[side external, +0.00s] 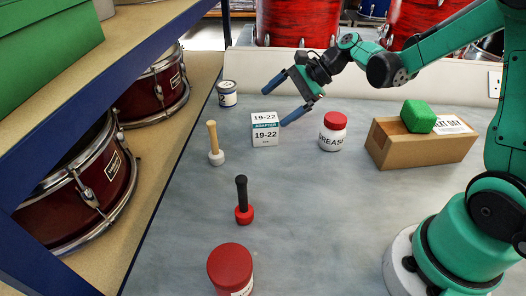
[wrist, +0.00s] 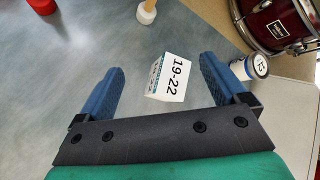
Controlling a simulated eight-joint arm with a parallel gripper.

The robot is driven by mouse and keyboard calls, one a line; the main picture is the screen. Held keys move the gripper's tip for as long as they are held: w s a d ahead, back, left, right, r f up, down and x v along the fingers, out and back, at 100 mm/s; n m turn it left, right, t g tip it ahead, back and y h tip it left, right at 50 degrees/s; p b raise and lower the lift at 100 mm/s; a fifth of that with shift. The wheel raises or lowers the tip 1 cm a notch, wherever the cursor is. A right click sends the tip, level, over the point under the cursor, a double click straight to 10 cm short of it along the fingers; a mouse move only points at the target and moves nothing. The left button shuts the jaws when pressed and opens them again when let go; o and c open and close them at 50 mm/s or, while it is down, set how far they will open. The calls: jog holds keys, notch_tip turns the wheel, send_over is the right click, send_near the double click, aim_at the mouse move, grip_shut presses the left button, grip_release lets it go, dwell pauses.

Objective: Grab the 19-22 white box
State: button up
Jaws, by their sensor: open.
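The white box marked 19-22, with a teal band, (side external: 265,130) stands on the grey bench left of centre in the side view. In the wrist view the white box (wrist: 169,78) lies between and ahead of the two blue fingers, its 19-22 face showing. My gripper (side external: 276,105) is open, with its blue fingers spread just above and behind the box in the side view. In the wrist view my gripper (wrist: 158,80) has nothing between its fingertips except the view of the box. I cannot tell if a finger touches it.
A white-and-blue can (side external: 227,94), a wooden-handled mallet (side external: 213,145), a red-based black-handled tool (side external: 242,203), a red-lidded grease jar (side external: 333,132) and a red jar (side external: 231,268) stand around. A cardboard box (side external: 424,146) carries a green block (side external: 418,116). Bench front-centre is clear.

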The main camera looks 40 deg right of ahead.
aim_at(265, 117)
jog(key=d+f+m+y, duration=0.1)
jog(key=w+d+f+m+y, duration=0.1)
jog(key=m, duration=0.1)
jog(key=w+d+f+m+t, duration=0.1)
jog(key=m, duration=0.1)
jog(key=shift+d+f+y, duration=0.2)
jog(key=shift+y, duration=0.2)
jog(key=shift+d+f+m+y, duration=0.3)
jog(key=shift+f+m+y, duration=0.1)
jog(key=shift+m, duration=0.4)
jog(key=shift+x, duration=2.8)
jog(key=shift+t, duration=0.3)
grip_shut()
jog(key=shift+r, duration=0.1)
